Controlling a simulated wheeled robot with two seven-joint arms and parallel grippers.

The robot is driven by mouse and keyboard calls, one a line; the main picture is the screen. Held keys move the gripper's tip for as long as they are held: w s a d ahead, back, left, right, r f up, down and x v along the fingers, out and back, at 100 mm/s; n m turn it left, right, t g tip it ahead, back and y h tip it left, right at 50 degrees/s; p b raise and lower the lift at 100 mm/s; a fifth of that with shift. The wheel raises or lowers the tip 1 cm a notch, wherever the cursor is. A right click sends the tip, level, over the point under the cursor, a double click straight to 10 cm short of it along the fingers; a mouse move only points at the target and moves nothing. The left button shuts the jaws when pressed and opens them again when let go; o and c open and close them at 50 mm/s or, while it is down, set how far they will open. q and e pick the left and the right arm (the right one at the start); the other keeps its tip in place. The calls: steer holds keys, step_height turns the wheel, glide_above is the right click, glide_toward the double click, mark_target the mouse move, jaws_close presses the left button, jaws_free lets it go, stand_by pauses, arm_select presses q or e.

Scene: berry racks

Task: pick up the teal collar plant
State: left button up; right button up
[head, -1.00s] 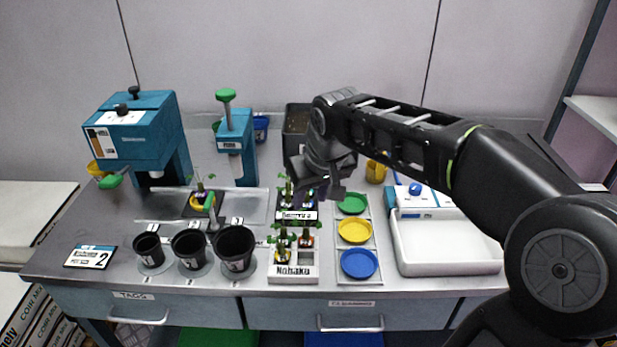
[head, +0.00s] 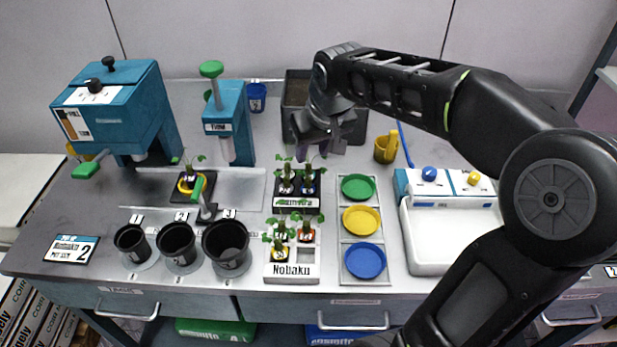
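The dark rack (head: 291,209) near the middle of the bench holds small leafy plants. Its right plant (head: 308,184) has a bluish collar that may be the teal one; the collar is small and I cannot be sure of its colour. A plant (head: 285,184) with a pale collar stands to its left. My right gripper (head: 312,152) is just behind and above these plants in the picture. Its fingers look apart, with nothing visible between them. My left gripper is out of view.
A white rack (head: 291,271) with several plants stands in front of the dark rack. Green, yellow and blue dishes (head: 362,220) are to the right. Three black pots (head: 178,245) and a yellow-collar plant (head: 187,183) on a stand are to the left. A dark bin (head: 297,92) stands behind.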

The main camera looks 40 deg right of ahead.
mark_target(309, 165)
steer(key=shift+f, duration=0.3)
steer(key=shift+p+x, duration=0.4)
steer(key=shift+x, duration=2.25)
steer(key=shift+s, duration=0.1)
jaws_close()
